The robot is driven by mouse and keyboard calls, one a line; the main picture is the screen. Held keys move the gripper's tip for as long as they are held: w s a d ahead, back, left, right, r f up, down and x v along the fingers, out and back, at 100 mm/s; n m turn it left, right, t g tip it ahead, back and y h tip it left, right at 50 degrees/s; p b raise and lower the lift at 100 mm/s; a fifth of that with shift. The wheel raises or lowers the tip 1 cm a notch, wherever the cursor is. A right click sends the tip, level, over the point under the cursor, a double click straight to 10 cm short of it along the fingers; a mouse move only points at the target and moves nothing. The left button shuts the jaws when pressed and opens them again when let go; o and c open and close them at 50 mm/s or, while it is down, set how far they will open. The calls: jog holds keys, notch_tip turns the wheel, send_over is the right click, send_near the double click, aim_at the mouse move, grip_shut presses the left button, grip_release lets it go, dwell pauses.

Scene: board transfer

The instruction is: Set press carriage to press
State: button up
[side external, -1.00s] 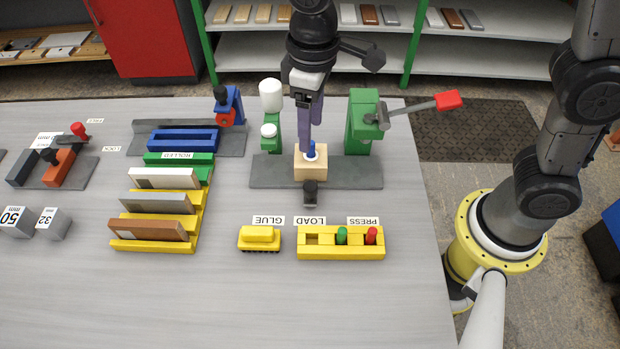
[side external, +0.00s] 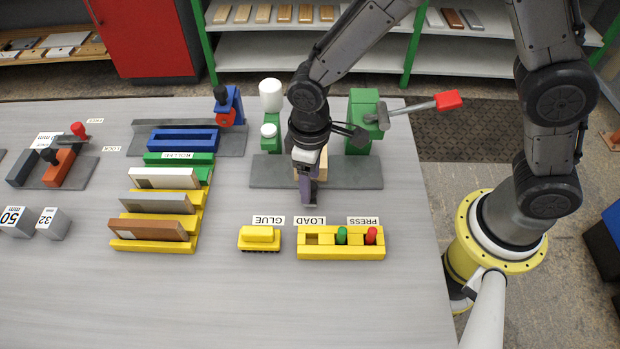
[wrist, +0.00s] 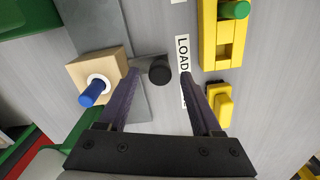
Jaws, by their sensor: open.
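The press carriage is a light wooden block (side external: 323,163) with a blue peg (wrist: 93,93) and a black knob (wrist: 159,70). It sits on the grey base (side external: 270,172), in line with the LOAD label (side external: 308,221). The PRESS label (side external: 362,221) lies further right. The green press (side external: 362,120) with a red-ended lever (side external: 447,100) stands at the base's right end.
A green post with white parts (side external: 270,97) stands left of the carriage. In front are a yellow block (side external: 259,238) and a yellow holder (side external: 318,254) with green and red pegs. Racked boards (side external: 158,203) stand left. The front table area is clear.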

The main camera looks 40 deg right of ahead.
jog(key=shift+f, duration=0.25)
grip_shut()
jog(key=shift+r, duration=0.1)
dwell(1.2)
